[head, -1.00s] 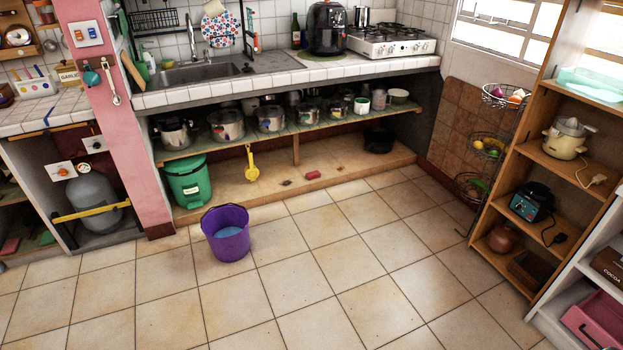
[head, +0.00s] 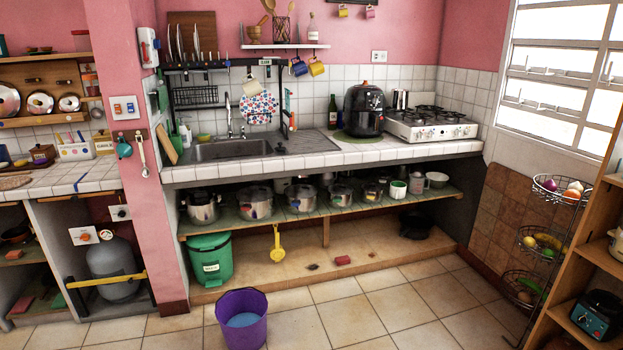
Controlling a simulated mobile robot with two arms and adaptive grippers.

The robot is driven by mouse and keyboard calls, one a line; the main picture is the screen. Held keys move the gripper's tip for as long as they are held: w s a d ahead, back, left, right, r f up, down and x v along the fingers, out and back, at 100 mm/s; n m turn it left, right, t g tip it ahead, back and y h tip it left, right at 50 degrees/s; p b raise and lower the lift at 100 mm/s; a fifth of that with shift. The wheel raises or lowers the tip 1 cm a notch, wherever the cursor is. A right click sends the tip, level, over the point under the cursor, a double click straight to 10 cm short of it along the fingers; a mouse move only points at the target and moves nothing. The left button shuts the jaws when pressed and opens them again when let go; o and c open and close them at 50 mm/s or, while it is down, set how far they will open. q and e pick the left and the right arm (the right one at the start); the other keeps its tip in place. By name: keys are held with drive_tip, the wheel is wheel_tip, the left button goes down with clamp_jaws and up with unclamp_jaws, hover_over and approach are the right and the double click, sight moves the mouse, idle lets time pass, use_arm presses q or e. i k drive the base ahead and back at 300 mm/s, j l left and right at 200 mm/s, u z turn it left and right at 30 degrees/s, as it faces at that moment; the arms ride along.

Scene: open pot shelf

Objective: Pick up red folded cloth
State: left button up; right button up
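A small red item (head: 343,260) lies on the low ledge under the counter, right of the middle post. Another flat red item (head: 22,304) lies on the lowest shelf at the far left, and a third red one (head: 14,254) lies on the shelf above it. They are too small to tell which is the red folded cloth. Neither of my grippers is in view.
Pots (head: 255,203) stand on the open shelf (head: 402,205) under the sink counter. A green bin (head: 210,259) and a purple bucket (head: 242,320) stand at the lower left. A wire basket rack (head: 540,241) is at the right. The tiled floor (head: 370,316) ahead is clear.

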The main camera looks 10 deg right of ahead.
sight(344, 260)
drive_tip(key=i+l+z, duration=0.35)
drive_tip(key=i, duration=0.65)
drive_tip(key=i+z, duration=0.35)
drive_tip(key=i, duration=0.65)
